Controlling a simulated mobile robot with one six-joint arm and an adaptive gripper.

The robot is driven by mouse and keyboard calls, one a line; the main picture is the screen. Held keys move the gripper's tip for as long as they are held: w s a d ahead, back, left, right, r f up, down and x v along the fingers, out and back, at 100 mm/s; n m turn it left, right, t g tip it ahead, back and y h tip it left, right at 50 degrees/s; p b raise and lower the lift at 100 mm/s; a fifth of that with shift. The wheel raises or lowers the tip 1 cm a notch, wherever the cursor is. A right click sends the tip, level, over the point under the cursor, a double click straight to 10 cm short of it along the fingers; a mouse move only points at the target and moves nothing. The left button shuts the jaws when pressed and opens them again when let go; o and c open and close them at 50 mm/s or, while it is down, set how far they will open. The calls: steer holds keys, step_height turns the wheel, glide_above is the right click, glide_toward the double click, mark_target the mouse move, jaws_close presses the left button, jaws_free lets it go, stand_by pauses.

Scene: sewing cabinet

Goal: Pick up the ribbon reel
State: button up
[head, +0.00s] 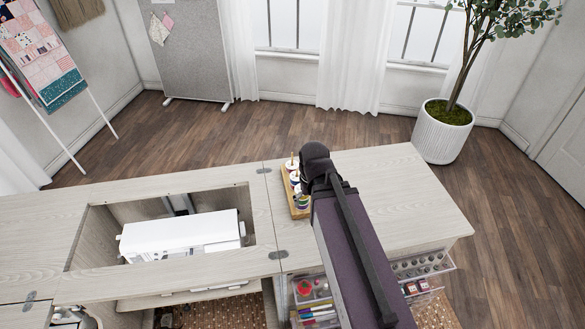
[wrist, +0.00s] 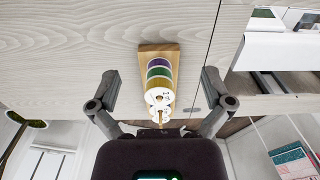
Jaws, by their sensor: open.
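In the head view, several ribbon reels (head: 294,178) stand on a small wooden holder (head: 289,203) on the right part of the cabinet top. In the wrist view, the reels (wrist: 159,73) show green, purple and yellow bands with white faces, on the wooden holder (wrist: 150,47). My gripper (wrist: 160,74) is open, one finger on each side of the reels in the picture, with clear gaps; no contact shows. In the head view, my dark arm and gripper (head: 316,158) are just right of the holder and hide part of it. Which reel is meant, I cannot tell.
A white sewing machine (head: 185,236) sits in the recessed opening at left. The cabinet top (head: 420,205) right of my arm is bare. Open drawers with sewing supplies (head: 315,300) show below the front edge. A potted tree (head: 440,133) stands behind at right.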

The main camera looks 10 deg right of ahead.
steer(key=w+d+n+t+y, duration=0.1)
steer(key=w+n+t, duration=0.1)
steer(key=w, duration=1)
steer(key=w+d+n+t+y+b, duration=0.1)
steer(key=w+d+n, duration=0.1)
steer(key=w, duration=1)
steer(key=shift+w+d+n+t, duration=0.2)
steer(key=shift+n+t, duration=0.2)
steer(key=shift+n, duration=0.4)
steer(key=b, duration=0.8)
glide_toward(293, 166)
steer(key=x, duration=0.5)
steer(key=shift+w+d, duration=0.1)
steer(key=shift+w, duration=0.2)
steer(key=shift+r, duration=0.1)
steer(key=b+x, duration=0.3)
steer(key=shift+s+f, duration=0.1)
steer(key=shift+f, duration=0.25)
steer(key=shift+b+x, duration=0.85)
steer(key=shift+b, duration=0.15)
